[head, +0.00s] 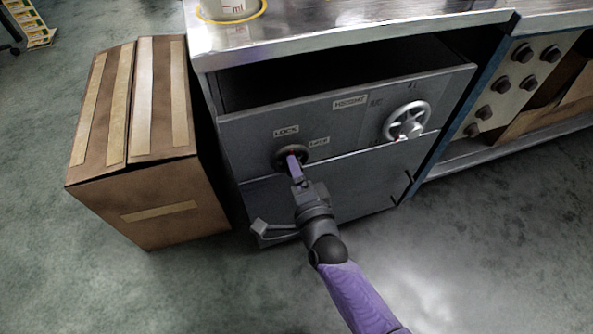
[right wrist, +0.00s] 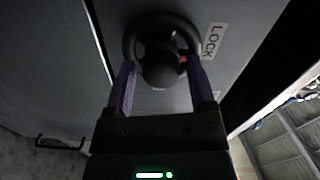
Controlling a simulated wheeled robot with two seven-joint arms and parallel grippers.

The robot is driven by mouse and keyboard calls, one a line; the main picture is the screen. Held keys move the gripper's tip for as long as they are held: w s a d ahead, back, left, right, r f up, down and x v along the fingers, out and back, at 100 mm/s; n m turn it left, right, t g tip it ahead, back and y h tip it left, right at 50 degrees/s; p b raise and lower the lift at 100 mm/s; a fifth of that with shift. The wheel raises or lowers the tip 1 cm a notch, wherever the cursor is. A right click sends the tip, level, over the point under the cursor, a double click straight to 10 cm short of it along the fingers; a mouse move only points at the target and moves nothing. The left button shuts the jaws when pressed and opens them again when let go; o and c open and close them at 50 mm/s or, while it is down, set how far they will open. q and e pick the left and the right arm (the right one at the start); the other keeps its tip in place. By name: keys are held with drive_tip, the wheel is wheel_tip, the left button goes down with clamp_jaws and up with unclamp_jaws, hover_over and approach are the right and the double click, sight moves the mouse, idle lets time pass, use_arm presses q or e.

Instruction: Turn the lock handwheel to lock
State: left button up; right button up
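The lock handwheel (head: 291,157) is a small dark wheel on the grey cabinet front, just below a LOCK label (head: 286,131). In the right wrist view the handwheel (right wrist: 162,48) shows a round dark hub inside a ring, with a small red mark at its right. My right gripper (head: 294,165) is at the handwheel and partly hides it. In the wrist view its two purple fingers (right wrist: 162,78) are spread wide, one on each side of the hub, with their tips at the ring. I cannot tell whether they touch it. My left gripper is not in view.
A larger silver handwheel (head: 407,121) sits to the right on the same cabinet front (head: 345,135). A taped cardboard box (head: 150,180) stands close at the left. A metal counter (head: 330,28) overhangs above, with a cup (head: 232,8) on it. The floor in front is clear.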

drive_tip(key=shift+o, duration=0.6)
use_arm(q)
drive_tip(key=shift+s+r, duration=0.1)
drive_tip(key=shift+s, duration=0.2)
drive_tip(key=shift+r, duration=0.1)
use_arm(e)
drive_tip(key=shift+s+r, duration=0.1)
use_arm(q)
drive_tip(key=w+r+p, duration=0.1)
drive_tip(key=p, duration=0.1)
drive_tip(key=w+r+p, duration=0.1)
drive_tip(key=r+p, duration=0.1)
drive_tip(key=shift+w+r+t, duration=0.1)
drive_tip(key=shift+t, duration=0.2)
use_arm(e)
drive_tip(key=v, duration=0.9)
drive_tip(key=shift+s, duration=0.35)
drive_tip(key=shift+d, duration=0.15)
